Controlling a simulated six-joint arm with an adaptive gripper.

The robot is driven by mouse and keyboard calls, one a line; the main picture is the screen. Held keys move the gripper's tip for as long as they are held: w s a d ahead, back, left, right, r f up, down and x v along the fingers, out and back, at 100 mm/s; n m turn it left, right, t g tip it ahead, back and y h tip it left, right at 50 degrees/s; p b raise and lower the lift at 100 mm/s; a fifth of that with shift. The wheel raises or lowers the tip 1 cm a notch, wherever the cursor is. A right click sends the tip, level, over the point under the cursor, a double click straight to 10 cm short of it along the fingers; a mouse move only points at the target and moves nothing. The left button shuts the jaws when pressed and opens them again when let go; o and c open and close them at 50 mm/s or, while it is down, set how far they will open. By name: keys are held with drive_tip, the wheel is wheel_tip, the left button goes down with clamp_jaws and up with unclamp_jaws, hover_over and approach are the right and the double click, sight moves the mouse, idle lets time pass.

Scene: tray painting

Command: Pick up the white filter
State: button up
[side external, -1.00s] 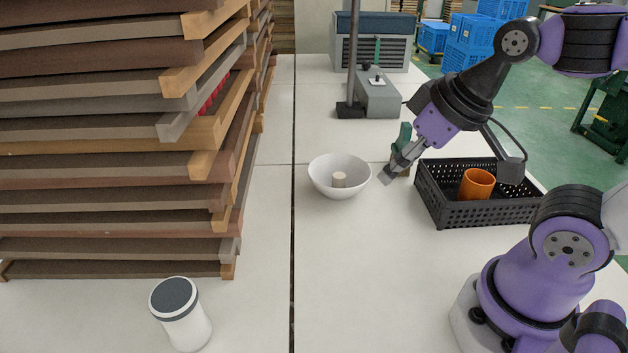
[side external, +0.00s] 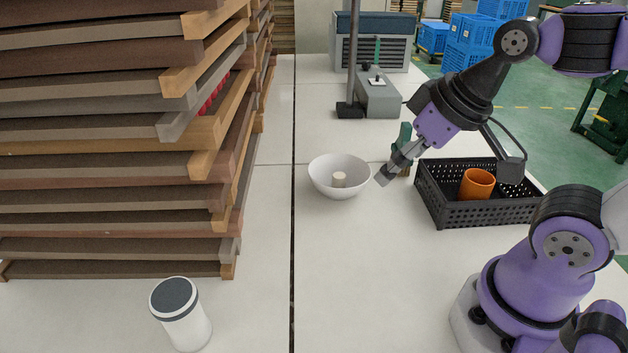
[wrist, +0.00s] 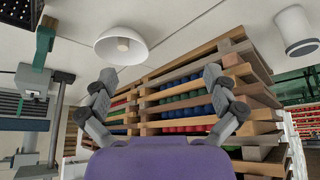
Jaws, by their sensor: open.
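A white cylinder with a dark band near its top, which looks like the white filter (side external: 185,328), stands upright at the front left of the table. It also shows at the upper right in the wrist view (wrist: 293,27). My gripper (side external: 383,177) is far from it, above the table between the white bowl (side external: 330,186) and the black crate. In the wrist view my gripper (wrist: 162,100) has its two fingers wide apart with nothing between them. A small cream cylinder (side external: 339,180) sits inside the bowl.
A tall stack of wooden trays (side external: 120,190) fills the left side behind the filter. The black crate (side external: 480,213) holds an orange cup (side external: 476,184). A green-handled tool (side external: 405,135) is beside my gripper. A post stands at the back. The front middle is clear.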

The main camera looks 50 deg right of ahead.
drive_tip(key=n+g+y, duration=0.2)
drive_tip(key=n+y, duration=0.1)
drive_tip(key=n, duration=0.5)
hover_over(191, 293)
drive_tip(key=s+d, duration=0.2)
drive_tip(key=f, duration=0.5)
drive_tip(key=shift+w+a+f, duration=0.1)
drive_tip(key=shift+w+a, duration=0.05)
drive_tip(key=shift+a, duration=0.1)
drive_tip(key=x, duration=1)
drive_tip(key=shift+a, duration=0.35)
drive_tip(key=c, duration=1.3)
